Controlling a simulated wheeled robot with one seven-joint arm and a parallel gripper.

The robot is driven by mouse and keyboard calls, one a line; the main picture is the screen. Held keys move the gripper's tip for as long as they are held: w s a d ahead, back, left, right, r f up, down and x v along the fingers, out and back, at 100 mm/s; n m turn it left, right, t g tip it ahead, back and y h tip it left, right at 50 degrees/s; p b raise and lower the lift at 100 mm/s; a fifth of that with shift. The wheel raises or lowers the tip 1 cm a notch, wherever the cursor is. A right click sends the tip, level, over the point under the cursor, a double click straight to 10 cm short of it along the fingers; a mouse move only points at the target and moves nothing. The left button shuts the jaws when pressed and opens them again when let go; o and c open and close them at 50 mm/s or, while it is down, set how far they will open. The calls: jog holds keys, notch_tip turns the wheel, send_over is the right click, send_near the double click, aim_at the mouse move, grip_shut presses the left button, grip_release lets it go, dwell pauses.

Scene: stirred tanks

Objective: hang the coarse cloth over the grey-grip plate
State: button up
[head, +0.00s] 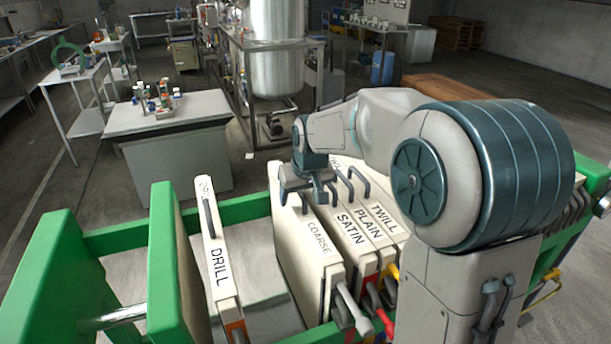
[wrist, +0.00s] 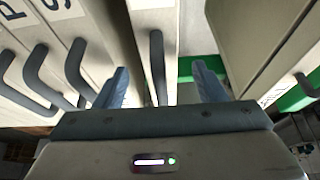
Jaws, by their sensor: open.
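The coarse cloth (head: 298,245) is the cream, slab-like piece lettered COARSE, standing upright in the green frame beside SATIN. My gripper (head: 308,198) is over its top far end. In the wrist view my gripper (wrist: 160,80) is open, with one blue finger on each side of the coarse piece's dark bar handle (wrist: 157,55). The fingers look apart from the handle. A light grey grip (head: 354,310) sticks out at the near end, by the coarse piece. Which plate it belongs to is unclear, as the plates are largely hidden.
The SATIN (head: 350,232), PLAIN (head: 368,222) and TWILL (head: 385,217) pieces stand close together on the right. The DRILL piece (head: 218,265) stands apart on the left, with an open gap between it and COARSE. My arm hides the right side. A green rail (head: 115,240) edges the frame.

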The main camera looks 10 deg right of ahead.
jog(key=v, duration=1.1)
jog(key=shift+m+g+h, duration=0.3)
jog(key=shift+m+h, duration=0.2)
jog(key=shift+m, duration=0.2)
jog(key=s+d+f, duration=0.1)
jog(key=s, duration=0.3)
jog(key=s+d+f, duration=0.1)
jog(key=s+f, duration=0.1)
jog(key=s, duration=0.3)
jog(key=s+d+f, duration=0.1)
jog(key=s+f, duration=0.1)
jog(key=s, duration=0.2)
jog(key=shift+s+d+f, duration=0.25)
jog(key=shift+s+d, duration=0.05)
jog(key=shift+s, duration=0.05)
jog(key=shift+m+g, duration=0.3)
jog(key=shift+m, duration=0.3)
jog(key=s+f, duration=0.2)
jog(key=s, duration=0.1)
jog(key=s+d+f, duration=0.1)
jog(key=s+f, duration=0.1)
jog(key=s, duration=0.1)
jog(key=s+d+f, duration=0.1)
jog(key=s+f, duration=0.1)
jog(key=s, duration=0.1)
jog(key=shift+s, duration=0.35)
jog(key=shift+w, duration=0.1)
jog(key=shift+c, duration=0.3)
